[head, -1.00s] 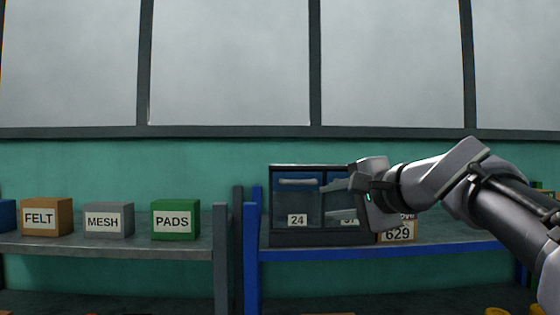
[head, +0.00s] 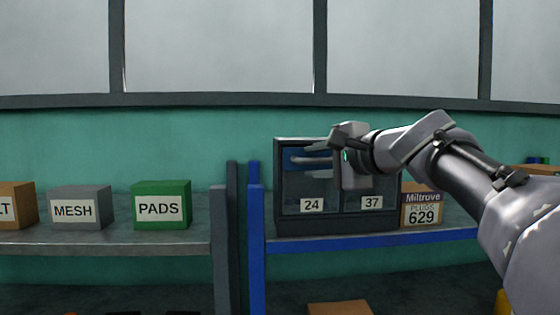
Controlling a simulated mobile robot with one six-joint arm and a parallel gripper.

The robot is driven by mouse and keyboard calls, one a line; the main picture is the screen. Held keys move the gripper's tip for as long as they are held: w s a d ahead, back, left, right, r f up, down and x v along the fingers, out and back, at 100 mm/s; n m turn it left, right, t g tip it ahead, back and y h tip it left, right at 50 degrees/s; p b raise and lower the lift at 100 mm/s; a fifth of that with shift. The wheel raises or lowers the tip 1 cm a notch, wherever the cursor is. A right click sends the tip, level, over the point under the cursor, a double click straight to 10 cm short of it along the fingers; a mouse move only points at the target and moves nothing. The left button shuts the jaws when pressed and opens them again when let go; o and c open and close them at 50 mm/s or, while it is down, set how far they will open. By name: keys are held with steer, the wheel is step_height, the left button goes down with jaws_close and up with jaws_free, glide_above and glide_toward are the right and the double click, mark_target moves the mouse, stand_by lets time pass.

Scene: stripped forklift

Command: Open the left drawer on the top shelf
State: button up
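The dark drawer cabinet (head: 336,222) stands on the blue-edged shelf and holds two drawers side by side. The left drawer (head: 303,189) has a see-through front, a blue upper band with a pale handle, and a label reading 24. It looks closed. The right drawer (head: 371,191), labelled 37, is partly hidden behind my wrist. My gripper (head: 318,152) is in front of the cabinet, at the height of the left drawer's handle and overlapping its right part in the picture. I cannot tell whether it touches the handle, or how far apart the fingers are.
A Miltrove plugs box (head: 422,208) marked 629 stands right of the cabinet, beside my arm. Blue (head: 256,240) and grey (head: 219,245) shelf posts stand to the left. PADS (head: 160,206) and MESH (head: 78,208) boxes sit on the grey shelf. A brown box (head: 339,309) shows below.

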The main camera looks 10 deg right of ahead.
steer(key=shift+w, duration=0.25)
steer(key=shift+s+d, duration=0.1)
steer(key=shift+s, duration=0.3)
steer(key=shift+r, duration=0.1)
jaws_close()
stand_by(0.8)
